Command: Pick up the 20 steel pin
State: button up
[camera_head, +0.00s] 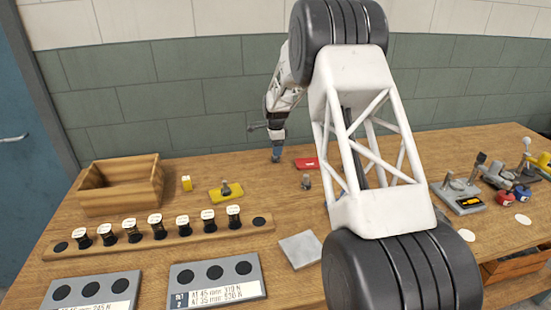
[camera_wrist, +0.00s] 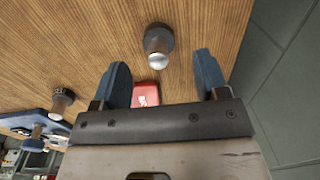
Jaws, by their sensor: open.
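A steel pin (camera_wrist: 158,58) with a dark round base stands on the wooden bench in the wrist view, just beyond my fingertips and between their lines. A second steel pin (camera_wrist: 62,100) stands to the left; it appears to be the small pin (camera_head: 306,182) in the head view. No number is readable on either, so I cannot tell which is the 20. My gripper (camera_wrist: 161,72) is open and empty, with blue fingers apart. In the head view my gripper (camera_head: 276,152) is low over the back of the bench and covers what is behind it.
A red block (camera_wrist: 146,95) lies near the left finger. A blue plate (camera_wrist: 28,124) with a knob lies at the left. The head view shows a wooden box (camera_head: 120,187), a yellow plate (camera_head: 222,194), a spool rack (camera_head: 160,246) and a grey square (camera_head: 300,249). The wall is close behind.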

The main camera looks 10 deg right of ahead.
jog(key=shift+a+f, duration=0.15)
jog(key=shift+f, duration=2.2)
jog(key=shift+c, duration=0.5)
jog(key=c, duration=1)
